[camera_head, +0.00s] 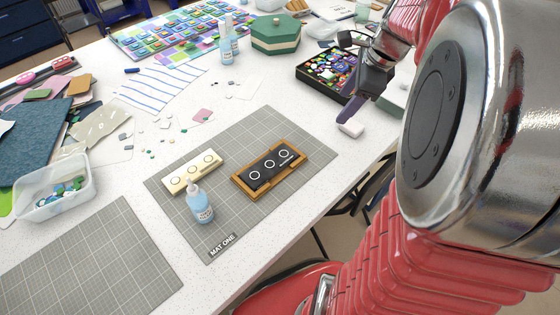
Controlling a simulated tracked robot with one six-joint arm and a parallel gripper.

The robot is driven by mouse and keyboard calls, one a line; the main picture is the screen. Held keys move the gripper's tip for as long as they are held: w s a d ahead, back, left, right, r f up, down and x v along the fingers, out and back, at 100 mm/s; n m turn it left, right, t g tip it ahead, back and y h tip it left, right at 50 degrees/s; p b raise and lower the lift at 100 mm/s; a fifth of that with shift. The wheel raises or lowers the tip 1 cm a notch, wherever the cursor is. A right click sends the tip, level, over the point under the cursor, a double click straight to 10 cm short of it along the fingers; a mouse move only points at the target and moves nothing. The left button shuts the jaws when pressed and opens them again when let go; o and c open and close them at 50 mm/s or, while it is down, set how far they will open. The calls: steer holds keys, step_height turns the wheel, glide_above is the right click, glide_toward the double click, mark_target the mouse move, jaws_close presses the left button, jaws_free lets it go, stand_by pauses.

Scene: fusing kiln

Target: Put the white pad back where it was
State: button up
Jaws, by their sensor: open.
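A small white pad (350,130) lies on the speckled white table near its right edge, just off the right side of the grey mat labelled MAT ONE (265,122). My gripper (353,108) is open, with a purple-grey finger reaching down right above the pad. I cannot tell whether the finger touches it.
A black box of colourful pieces (316,62) stands close behind my gripper. A clear tub (55,195) is at left. The mat's far part is clear.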

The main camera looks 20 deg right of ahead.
steer(key=s+a+n+t, duration=0.1)
steer(key=s+a+n, duration=0.5)
steer(key=a+n, duration=0.5)
steer(key=s+a+n+h, duration=0.1)
steer(key=s+a+n, duration=0.4)
steer(key=a+n, duration=0.7)
steer(key=shift+s+a+r+n+t, duration=0.25)
steer(key=shift+s+r+n+t, duration=0.15)
steer(key=shift+n, duration=0.6)
